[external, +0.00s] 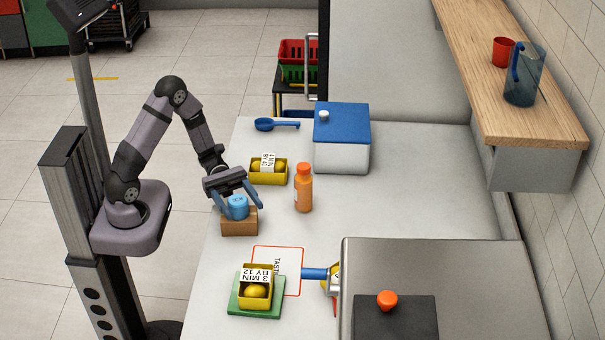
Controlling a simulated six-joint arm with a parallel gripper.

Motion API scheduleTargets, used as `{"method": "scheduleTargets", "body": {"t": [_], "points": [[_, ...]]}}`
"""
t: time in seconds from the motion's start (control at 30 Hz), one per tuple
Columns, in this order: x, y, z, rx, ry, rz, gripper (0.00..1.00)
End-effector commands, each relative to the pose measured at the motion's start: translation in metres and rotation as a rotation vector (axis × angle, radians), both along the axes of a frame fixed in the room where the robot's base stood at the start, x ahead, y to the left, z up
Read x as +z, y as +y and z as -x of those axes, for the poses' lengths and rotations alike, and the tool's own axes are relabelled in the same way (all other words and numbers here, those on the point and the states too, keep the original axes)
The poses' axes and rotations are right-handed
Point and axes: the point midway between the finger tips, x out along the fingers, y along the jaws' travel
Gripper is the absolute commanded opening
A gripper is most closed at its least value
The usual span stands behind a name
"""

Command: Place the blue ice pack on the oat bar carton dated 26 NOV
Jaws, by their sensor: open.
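A small rounded blue object (237,206) sits on top of a brown box (239,226) near the left edge of the counter. I cannot tell whether the blue object is an ice pack. My gripper (241,200) is open, with its blue fingers on either side of the blue object. I cannot tell whether they touch it. No carton with a 26 NOV date is readable in this view. The brown box shows no legible label.
A yellow container of round fruit (268,178) and an orange bottle (303,190) stand close by. Behind are a blue-lidded white box (341,150) and blue scoop (277,125). In front, another labelled yellow container (256,292) sits on a green base beside a grey machine (450,285).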

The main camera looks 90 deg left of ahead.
Motion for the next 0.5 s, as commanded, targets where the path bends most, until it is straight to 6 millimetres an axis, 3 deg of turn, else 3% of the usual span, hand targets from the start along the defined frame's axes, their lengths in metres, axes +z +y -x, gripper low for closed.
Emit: {"method": "scheduleTargets", "body": {"t": [0.5], "points": [[-0.002,0.074,0.045,0.004,0.001,-0.003,0.64]]}}
